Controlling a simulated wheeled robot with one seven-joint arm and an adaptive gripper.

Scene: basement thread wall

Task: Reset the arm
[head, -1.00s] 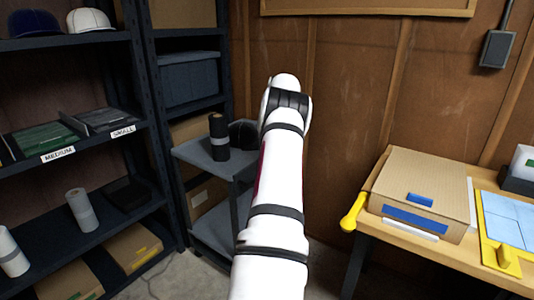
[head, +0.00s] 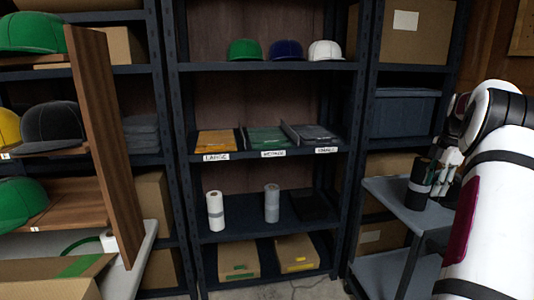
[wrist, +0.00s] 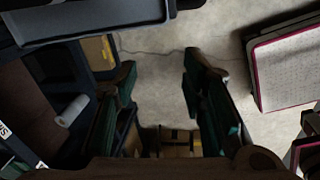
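My arm (head: 490,210), white with dark bands and a magenta patch, stands along the right edge of the head view. Its upper end is bent over. Part of my gripper shows small beside the grey cart in the head view, where its fingers are hard to make out. In the wrist view my gripper (wrist: 160,75) has its two dark fingers with green pads spread well apart.
The middle shelf rack (head: 262,153) holds caps, labelled bins, rolls and boxes. Another rack with caps and an upright brown board (head: 105,145) stands left. Some floor (head: 315,289) is bare.

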